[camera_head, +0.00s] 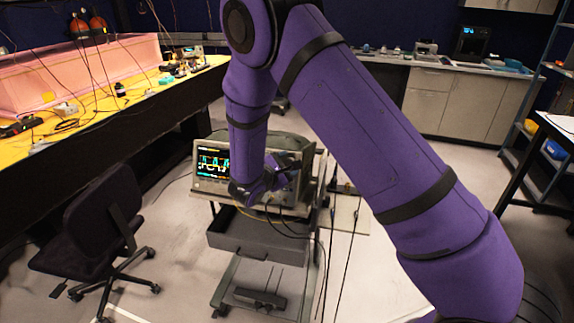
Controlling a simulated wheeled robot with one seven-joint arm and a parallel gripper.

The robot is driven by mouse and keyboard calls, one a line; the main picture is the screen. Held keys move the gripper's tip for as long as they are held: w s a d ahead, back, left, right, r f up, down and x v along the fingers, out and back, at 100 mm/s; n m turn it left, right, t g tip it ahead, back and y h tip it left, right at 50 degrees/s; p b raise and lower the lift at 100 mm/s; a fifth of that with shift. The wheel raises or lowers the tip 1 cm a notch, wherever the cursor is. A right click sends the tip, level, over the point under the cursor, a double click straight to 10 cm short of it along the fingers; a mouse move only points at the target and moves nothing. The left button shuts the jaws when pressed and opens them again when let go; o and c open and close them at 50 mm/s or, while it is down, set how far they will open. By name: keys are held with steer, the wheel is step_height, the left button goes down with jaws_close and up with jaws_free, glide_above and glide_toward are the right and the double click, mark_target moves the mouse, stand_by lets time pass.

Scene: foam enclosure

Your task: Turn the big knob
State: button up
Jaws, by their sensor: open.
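An oscilloscope (213,161) with a lit screen of coloured traces stands on a wheeled cart in the middle of the view. My purple arm reaches down over it from above. My gripper (276,181) is open in front of the right part of the oscilloscope's front panel, right of the screen. The big knob cannot be made out; my gripper and wrist cover much of the panel there. I cannot tell whether the fingers touch the panel or a knob.
The cart (262,238) has a grey drawer and cables hanging at its right side. A black office chair (100,226) stands at the left, by a yellow-topped bench (105,100). Cabinets (455,100) line the back. Bare floor lies between the cart and the cabinets.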

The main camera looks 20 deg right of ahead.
steer(key=v, duration=1)
steer(key=shift+s+a, duration=0.2)
steer(key=shift+s, duration=0.05)
steer(key=s+d+r+m+g+y, duration=0.3)
steer(key=s+d+r+m+g, duration=0.7)
steer(key=d+r, duration=0.5)
steer(key=s+r+m+t+y, duration=0.2)
steer(key=s+r+y, duration=0.3)
steer(key=s, duration=0.5)
steer(key=s+r+m+t+y, duration=0.3)
steer(key=s+r+m+y, duration=0.2)
steer(key=s, duration=0.6)
steer(key=shift+d+r, duration=0.45)
steer(key=shift+r, duration=0.45)
steer(key=shift+s, duration=0.1)
